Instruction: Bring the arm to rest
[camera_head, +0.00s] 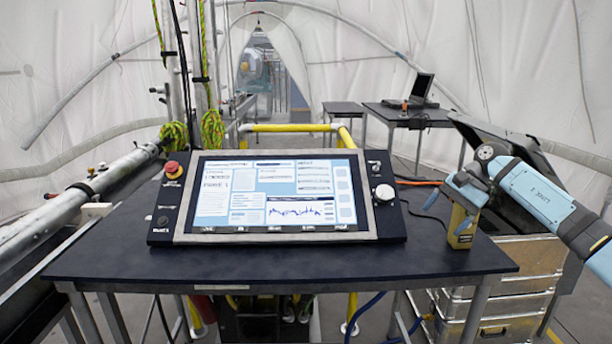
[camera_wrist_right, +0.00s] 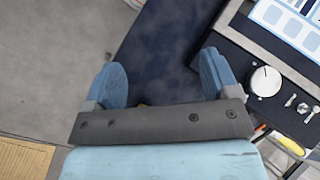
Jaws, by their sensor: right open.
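My right arm comes in from the right in the head view. Its blue gripper (camera_head: 446,196) is above the right end of the dark table, to the right of the console. The right wrist view shows its two fingers (camera_wrist_right: 162,80) spread wide, with only dark table top between them. A small yellow block-like thing (camera_head: 462,228) stands at the table's right end, just below the gripper and partly covered by it; whether they touch is unclear. My left gripper is not in view.
The console (camera_head: 375,237) with a lit screen, red button (camera_head: 173,169) and white knob (camera_head: 384,193) fills the middle of the dark table (camera_head: 290,262). Silver cases (camera_head: 505,290) stack at the right. A laptop (camera_head: 420,88) sits on a table behind. Poles run along the left.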

